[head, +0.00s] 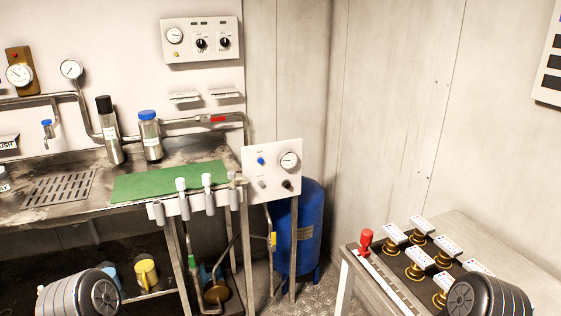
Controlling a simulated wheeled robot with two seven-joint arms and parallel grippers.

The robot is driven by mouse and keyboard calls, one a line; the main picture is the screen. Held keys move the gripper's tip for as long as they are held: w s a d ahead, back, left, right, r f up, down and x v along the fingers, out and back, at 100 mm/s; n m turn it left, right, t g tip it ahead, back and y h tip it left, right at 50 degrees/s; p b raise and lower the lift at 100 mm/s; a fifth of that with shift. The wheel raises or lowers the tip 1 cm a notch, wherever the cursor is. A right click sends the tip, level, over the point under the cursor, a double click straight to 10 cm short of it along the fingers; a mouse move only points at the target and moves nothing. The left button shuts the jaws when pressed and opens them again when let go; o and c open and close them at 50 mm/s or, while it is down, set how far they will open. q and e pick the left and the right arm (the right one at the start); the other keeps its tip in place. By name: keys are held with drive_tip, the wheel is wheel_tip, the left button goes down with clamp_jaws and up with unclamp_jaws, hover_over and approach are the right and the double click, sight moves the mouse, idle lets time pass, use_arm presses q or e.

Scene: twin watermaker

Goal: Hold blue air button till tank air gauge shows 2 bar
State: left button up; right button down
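A small white panel (256,182) stands on legs right of the bench. The blue air button (261,161) is at its upper left, with nothing touching it. The round white tank air gauge (289,160) is at its upper right; its needle is too small to read. Two more small controls sit below them, a grey one (262,184) and a dark one (287,184). The blue tank (308,225) stands behind the panel, partly hidden. Parts of my arms show at the lower left and lower right corners, but neither gripper is in view.
The steel bench (75,205) with a green mat (170,181), bottles and front taps is at the left. A wall panel (201,40) with a gauge hangs above. A table (345,285) with a red handle (366,240) and tagged fittings stands at the right. Some floor (322,290) shows between.

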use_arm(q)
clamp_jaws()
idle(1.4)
